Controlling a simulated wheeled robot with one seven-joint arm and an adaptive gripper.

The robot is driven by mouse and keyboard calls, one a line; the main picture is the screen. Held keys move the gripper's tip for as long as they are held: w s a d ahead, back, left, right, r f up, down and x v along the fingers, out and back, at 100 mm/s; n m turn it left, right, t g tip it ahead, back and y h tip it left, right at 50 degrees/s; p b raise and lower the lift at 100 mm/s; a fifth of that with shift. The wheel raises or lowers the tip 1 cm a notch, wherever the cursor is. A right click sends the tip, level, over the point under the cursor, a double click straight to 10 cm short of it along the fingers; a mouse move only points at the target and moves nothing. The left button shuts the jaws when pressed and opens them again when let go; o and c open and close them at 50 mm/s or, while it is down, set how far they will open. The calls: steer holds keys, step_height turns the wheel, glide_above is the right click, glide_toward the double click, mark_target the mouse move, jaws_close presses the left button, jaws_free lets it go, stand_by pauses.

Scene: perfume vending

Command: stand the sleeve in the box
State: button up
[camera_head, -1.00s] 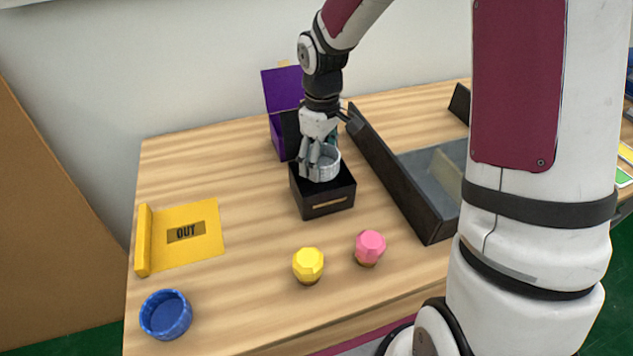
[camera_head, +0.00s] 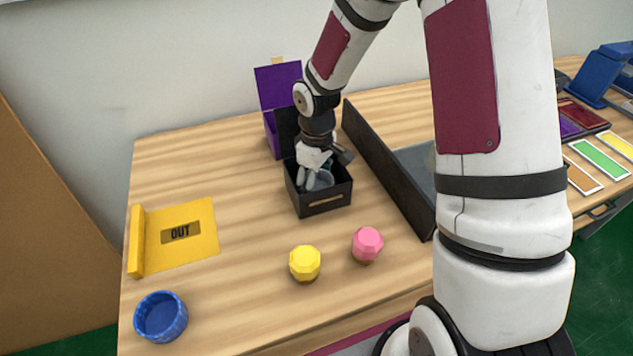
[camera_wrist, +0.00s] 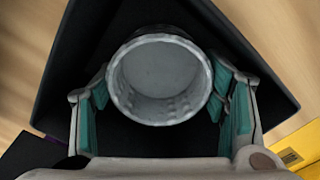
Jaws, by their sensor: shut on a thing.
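The sleeve (camera_wrist: 158,80) is a grey, open-topped round cup. In the wrist view it sits between the teal pads of my gripper (camera_wrist: 165,108), which is shut on it. The black box (camera_head: 322,203) with a small gold label stands open on the table in the head view, and its dark inside (camera_wrist: 125,30) surrounds the sleeve in the wrist view. My gripper (camera_head: 318,176) reaches down into the box, with the sleeve upright and low between the walls. The fingers partly hide the sleeve, and I cannot tell whether its base touches the box floor.
A purple open box (camera_head: 277,88) stands behind, and a long dark tray (camera_head: 385,170) is close on the right. A yellow cap (camera_head: 305,262) and pink cap (camera_head: 367,243) stand in front. A yellow OUT mat (camera_head: 202,215) and blue bowl (camera_head: 162,316) are left.

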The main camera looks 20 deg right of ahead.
steer(key=o, duration=0.6)
steer(key=shift+f, duration=0.15)
steer(key=shift+c, duration=0.2)
step_height(320, 180, up, 12)
steer(key=r+p, duration=0.1)
steer(key=s+d+r+m+t+h, duration=0.15)
steer(key=s+r+m, duration=0.25)
steer(key=s+r, duration=0.85)
steer(key=s+a+r+m+t+y, duration=0.1)
steer(key=s+r+m+t, duration=0.1)
steer(key=s, duration=1.2)
steer(key=shift+s+r+m, duration=0.15)
steer(key=shift+s+m, duration=0.05)
steer(key=shift+m, duration=0.6)
steer(key=shift+a+y, duration=0.1)
steer(key=shift+y, duration=0.15)
